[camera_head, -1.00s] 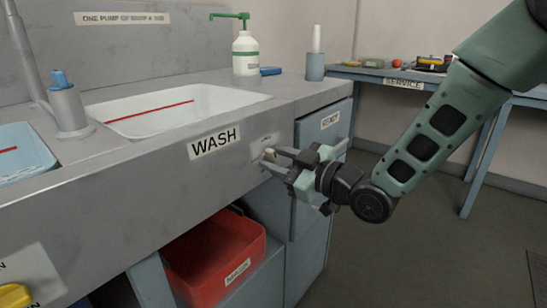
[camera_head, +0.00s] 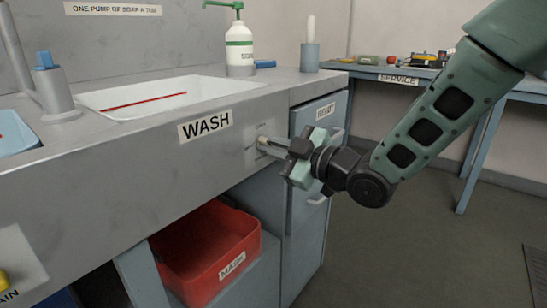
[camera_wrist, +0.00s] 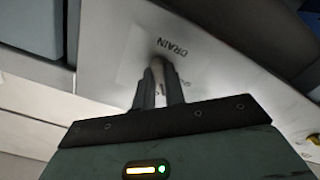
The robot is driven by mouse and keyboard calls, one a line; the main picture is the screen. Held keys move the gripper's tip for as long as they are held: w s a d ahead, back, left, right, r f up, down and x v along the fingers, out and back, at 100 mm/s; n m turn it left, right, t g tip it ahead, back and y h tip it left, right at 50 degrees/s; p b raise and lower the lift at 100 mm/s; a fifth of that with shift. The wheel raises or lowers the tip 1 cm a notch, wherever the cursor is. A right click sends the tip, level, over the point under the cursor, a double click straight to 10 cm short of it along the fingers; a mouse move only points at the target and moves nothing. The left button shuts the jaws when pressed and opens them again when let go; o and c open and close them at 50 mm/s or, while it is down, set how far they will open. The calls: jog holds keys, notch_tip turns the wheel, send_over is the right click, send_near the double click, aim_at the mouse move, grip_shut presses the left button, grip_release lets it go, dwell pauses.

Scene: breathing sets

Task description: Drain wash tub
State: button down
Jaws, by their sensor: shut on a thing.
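The white wash tub (camera_head: 175,87) is sunk in the grey counter, with a red line along its inside; whether it holds water I cannot tell. A WASH label (camera_head: 205,126) is on the counter front below it. To the right is a pale plate with a small drain knob (camera_head: 262,140). My gripper (camera_head: 270,147) is at this plate, shut on the knob. In the wrist view my fingers (camera_wrist: 160,88) close around the knob beside the word DRAIN on the plate (camera_wrist: 138,52); the fingers hide most of the knob.
A red MASK bin (camera_head: 205,255) sits on the shelf below. A cabinet door with a handle (camera_head: 318,200) is close under my gripper. A soap pump bottle (camera_head: 239,52) stands behind the tub. The SERVICE table (camera_head: 395,78) is at the back right; the floor there is clear.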

jog(key=shift+n+b, duration=2.7)
jog(key=shift+b, duration=0.2)
jog(key=c, duration=1.5)
grip_release()
jog(key=shift+o, duration=0.2)
jog(key=shift+d, duration=0.1)
jog(key=b+v, duration=0.3)
jog(key=v, duration=1.4)
